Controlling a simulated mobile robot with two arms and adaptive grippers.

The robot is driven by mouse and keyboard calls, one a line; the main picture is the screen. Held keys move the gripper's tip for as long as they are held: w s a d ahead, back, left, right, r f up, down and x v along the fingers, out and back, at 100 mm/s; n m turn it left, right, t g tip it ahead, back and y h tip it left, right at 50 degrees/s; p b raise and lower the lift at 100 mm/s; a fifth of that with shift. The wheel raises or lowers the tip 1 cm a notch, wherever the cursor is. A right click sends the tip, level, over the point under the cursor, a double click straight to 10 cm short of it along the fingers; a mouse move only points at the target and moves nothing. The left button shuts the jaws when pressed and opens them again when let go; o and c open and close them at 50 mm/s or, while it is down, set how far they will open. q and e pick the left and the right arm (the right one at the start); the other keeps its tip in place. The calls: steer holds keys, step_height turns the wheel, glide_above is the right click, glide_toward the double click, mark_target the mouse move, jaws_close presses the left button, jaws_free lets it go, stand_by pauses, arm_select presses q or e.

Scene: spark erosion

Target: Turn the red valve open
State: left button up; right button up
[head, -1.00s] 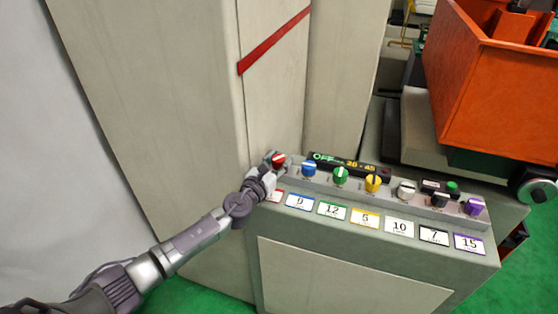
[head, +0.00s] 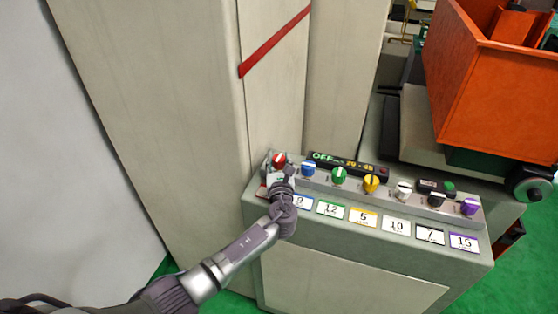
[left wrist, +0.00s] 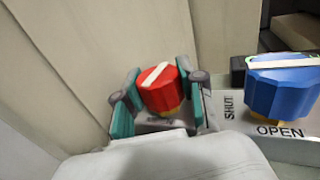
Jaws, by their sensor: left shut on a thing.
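The red valve (head: 279,159) is the leftmost knob in the row on the grey control panel (head: 380,262). My left gripper (head: 279,170) reaches it from the front and hides part of it in the head view. In the left wrist view the red valve (left wrist: 161,91) sits between the two teal-padded fingers of my left gripper (left wrist: 158,95), which is shut on it. A pale pointer bar crosses its top at a slant. Any labels of its own are hidden by the gripper. My right gripper is not in view.
A blue knob (head: 308,168) stands close to the right of the gripper, with "SHUT" and "OPEN" printed near it in the wrist view. Several other coloured knobs continue rightward. A dark display (head: 345,163) reads OFF. A tall beige cabinet wall (head: 160,110) rises on the left.

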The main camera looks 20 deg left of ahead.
arm_select(q)
steer(key=shift+n+g+y, duration=0.3)
steer(key=shift+n+y, duration=0.3)
steer(key=shift+y, duration=0.3)
steer(key=o, duration=1.2)
steer(key=shift+c, duration=0.2)
steer(key=v, duration=1.2)
steer(key=shift+d, duration=0.15)
